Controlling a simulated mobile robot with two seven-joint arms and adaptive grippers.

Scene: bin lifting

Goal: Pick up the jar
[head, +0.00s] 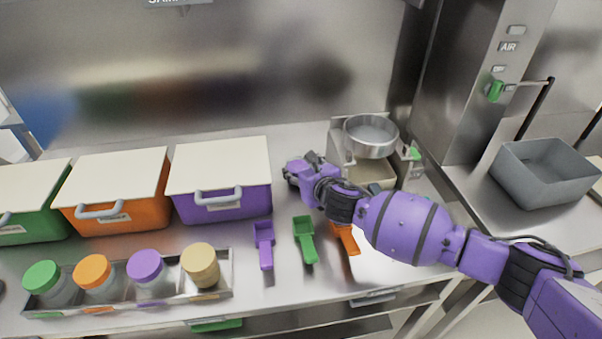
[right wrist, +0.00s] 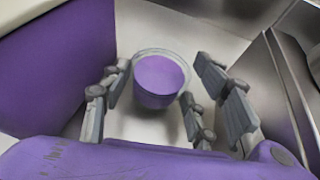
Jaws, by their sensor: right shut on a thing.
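My right gripper (head: 300,168) is just right of the purple bin, over the back of the counter. In the right wrist view its fingers (right wrist: 150,112) are shut on a round jar-like container (right wrist: 160,80), purple in the middle with a clear rim. In the head view my gripper hides this container. Lidded jars stand in a metal tray at the front left: green-lidded (head: 42,276), orange-lidded (head: 92,272), purple-lidded (head: 146,267) and tan (head: 200,262). My left gripper is not in view.
Green (head: 35,228), orange (head: 112,218) and purple bins (head: 222,207) with pale lids line the back left. Purple (head: 264,245), green (head: 305,240) and orange scoops (head: 347,239) lie in front. A sieve device (head: 371,137) stands close right of my gripper. A grey tub (head: 545,172) is far right.

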